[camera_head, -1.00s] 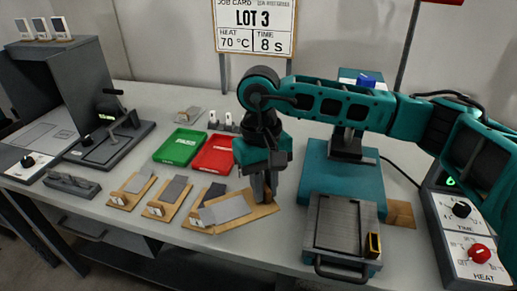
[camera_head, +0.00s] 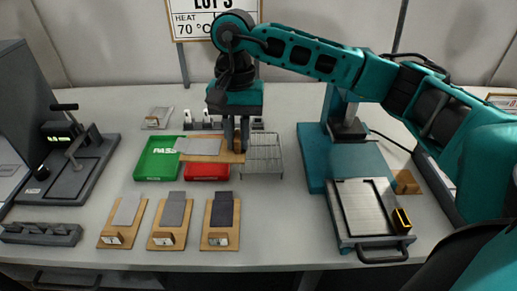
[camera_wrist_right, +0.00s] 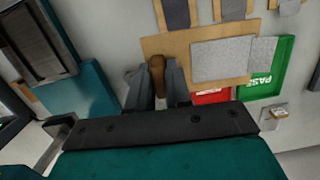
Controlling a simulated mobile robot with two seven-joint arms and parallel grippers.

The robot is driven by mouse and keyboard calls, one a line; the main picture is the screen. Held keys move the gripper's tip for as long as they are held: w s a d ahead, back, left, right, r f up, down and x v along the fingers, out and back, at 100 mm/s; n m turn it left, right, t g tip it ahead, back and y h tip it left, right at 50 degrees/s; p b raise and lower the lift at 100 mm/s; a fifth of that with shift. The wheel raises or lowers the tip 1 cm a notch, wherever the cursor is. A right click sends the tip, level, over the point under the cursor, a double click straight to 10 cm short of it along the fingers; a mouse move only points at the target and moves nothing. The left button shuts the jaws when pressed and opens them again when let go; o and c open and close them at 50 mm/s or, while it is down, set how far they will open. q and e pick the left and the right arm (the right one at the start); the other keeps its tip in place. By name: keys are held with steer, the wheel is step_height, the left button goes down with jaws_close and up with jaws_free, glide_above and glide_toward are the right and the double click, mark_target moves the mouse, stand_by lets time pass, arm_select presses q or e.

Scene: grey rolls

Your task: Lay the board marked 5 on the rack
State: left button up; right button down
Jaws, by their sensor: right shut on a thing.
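My right gripper (camera_head: 236,146) is shut on the wooden knob (camera_wrist_right: 157,74) of a tan board with a grey sheet (camera_head: 200,147) on it. The board is held level above the table, over the red tray (camera_head: 206,171) and partly over the green tray. In the right wrist view the board (camera_wrist_right: 155,45) spreads out from the fingers. Its number cannot be read. The wire rack (camera_head: 262,155) stands just right of the gripper, with no board seen on it. My left gripper is not in view.
Three boards with grey sheets (camera_head: 126,208) (camera_head: 173,209) (camera_head: 222,209) lie along the front. The green PASS tray (camera_head: 155,168) is left of the red one. Small upright blocks (camera_head: 206,117) stand behind. The teal press (camera_head: 312,160) and metal plate (camera_head: 366,205) are on the right.

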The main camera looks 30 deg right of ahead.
steer(key=w+d+r+m+t, duration=0.3)
steer(key=d+r+m, duration=0.5)
steer(key=m, duration=0.9)
steer(key=shift+g, duration=0.5)
steer(key=f, duration=1.3)
steer(key=w+f+b, duration=0.1)
steer(key=f, duration=0.5)
steer(key=shift+d+f, duration=0.1)
steer(key=shift+f, duration=0.15)
steer(key=c, duration=1.1)
jaws_free()
steer(key=shift+f, duration=0.1)
steer(key=shift+o, duration=0.2)
steer(key=shift+r, duration=0.35)
step_height(320, 180, up, 12)
steer(key=d, duration=0.1)
steer(key=shift+s+f, duration=0.25)
steer(key=shift+s, duration=0.2)
